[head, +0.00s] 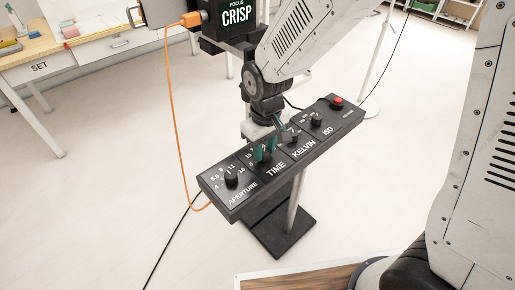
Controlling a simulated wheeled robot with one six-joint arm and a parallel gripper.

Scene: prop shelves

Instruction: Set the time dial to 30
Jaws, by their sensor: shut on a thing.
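The black control panel (228,205) stands on a post and runs from lower left to upper right in the head view. Its TIME section is second from the left, next to APERTURE. My gripper (266,154) reaches down over this section, and its teal fingertips are shut around the time dial. The fingers cover most of the time dial and much of its scale, so I cannot read its pointer. A small 15 shows at the left of that scale.
The aperture dial (231,179) is just left of my gripper. The kelvin dial (293,138), ISO dial (316,121) and red button (337,101) are to the right. An orange cable (171,110) hangs at the left.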

